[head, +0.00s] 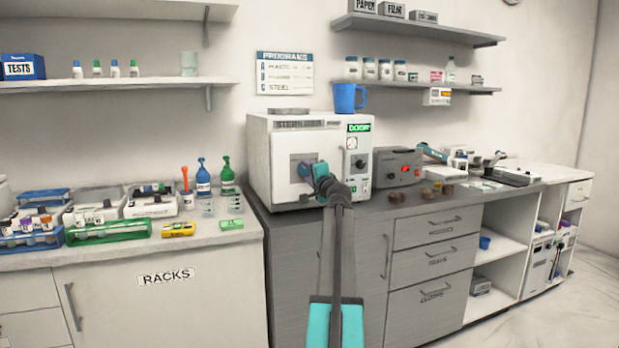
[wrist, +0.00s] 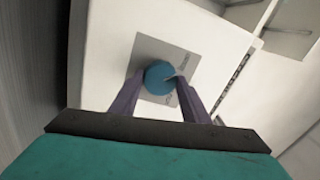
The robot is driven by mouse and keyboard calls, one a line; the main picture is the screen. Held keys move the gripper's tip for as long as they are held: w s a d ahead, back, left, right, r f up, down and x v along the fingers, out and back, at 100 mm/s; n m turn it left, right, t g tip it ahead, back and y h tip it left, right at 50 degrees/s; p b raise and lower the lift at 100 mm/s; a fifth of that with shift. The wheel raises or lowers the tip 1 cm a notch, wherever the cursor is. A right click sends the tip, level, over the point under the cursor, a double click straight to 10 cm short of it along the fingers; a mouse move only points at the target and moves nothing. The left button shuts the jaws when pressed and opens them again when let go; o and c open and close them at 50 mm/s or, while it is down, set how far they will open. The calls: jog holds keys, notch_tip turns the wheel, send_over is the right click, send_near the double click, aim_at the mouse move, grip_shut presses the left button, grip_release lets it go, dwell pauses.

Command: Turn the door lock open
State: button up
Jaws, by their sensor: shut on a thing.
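The door lock is a round blue knob (wrist: 159,75) on a grey plate (wrist: 178,58) with small lettering, seen in the wrist view. It sits on the white front of the sterilizer-like machine (head: 282,140) on the counter. My gripper (wrist: 160,82) is shut on the knob, with one purple finger on each side of it. In the head view my gripper (head: 308,170) is at the grey plate on the machine's door and hides the knob. The door looks closed. The lettering is too small to read.
A blue mug (head: 346,98) stands on top of the machine. Tube racks and bottles (head: 204,178) stand on the left counter. Shelves hang above on both sides.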

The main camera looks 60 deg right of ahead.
jog(key=shift+s+d, duration=0.1)
dwell(0.3)
jog(key=o, duration=1)
jog(key=shift+o, duration=0.2)
jog(key=shift+s+a, duration=0.1)
jog(key=shift+a, duration=0.1)
jog(key=shift+v, duration=1.2)
jog(key=v, duration=1.1)
jog(key=shift+p, duration=0.35)
